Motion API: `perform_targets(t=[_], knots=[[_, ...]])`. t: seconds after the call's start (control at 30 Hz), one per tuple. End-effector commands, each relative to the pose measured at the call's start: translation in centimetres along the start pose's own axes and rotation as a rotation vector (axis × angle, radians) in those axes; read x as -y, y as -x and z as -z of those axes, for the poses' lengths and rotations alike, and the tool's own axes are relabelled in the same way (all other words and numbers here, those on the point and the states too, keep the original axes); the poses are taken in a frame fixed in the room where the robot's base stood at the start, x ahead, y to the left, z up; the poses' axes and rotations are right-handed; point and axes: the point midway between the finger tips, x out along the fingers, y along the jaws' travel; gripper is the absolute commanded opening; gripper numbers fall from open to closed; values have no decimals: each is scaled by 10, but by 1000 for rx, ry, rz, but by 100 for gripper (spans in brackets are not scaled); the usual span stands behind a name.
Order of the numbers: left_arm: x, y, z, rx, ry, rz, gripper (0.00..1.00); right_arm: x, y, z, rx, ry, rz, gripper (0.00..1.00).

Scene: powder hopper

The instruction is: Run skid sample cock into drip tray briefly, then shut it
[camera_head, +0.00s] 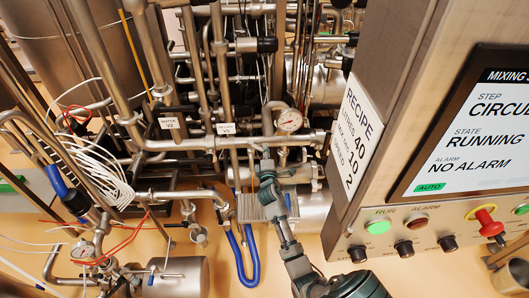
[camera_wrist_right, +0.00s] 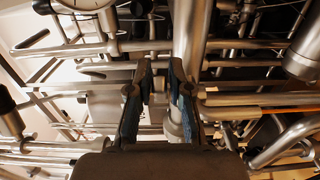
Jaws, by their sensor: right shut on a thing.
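My right gripper (camera_head: 272,190) reaches up from the bottom into the pipework, below the round dial gauge. It is shut on a small metal part (camera_wrist_right: 158,86), which shows between the fingers in the right wrist view (camera_wrist_right: 158,80). The part appears to be the sample cock's handle, but the fingers hide most of it and I cannot tell how the handle is turned. A ribbed grey metal piece (camera_head: 249,208) sits just left of the gripper; I cannot tell whether it is the drip tray. No flow of liquid is visible. My left gripper is out of view.
A dial gauge (camera_head: 289,121) stands on the horizontal pipe above my right gripper. A control cabinet (camera_head: 366,190) with a screen and buttons fills the right side. A blue hose (camera_head: 252,262) loops left of my arm. White cables (camera_head: 98,172) and pipes crowd the left.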

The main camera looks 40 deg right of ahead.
Motion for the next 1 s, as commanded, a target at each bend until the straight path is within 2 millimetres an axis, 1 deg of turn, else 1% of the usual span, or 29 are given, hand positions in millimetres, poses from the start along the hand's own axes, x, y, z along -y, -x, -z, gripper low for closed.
perform_targets(t=[0.03,0.27,0.6,0.83,1.0], knots=[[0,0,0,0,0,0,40,3,-2,-3,6,3,6,0],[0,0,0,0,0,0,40,2,-15,-10,6,2,6,0],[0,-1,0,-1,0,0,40,3,-17,-10,5,2,6,0],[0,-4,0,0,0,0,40,3,-31,-13,5,3,5,0],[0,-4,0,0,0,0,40,2,-33,-14,4,2,5,0]])
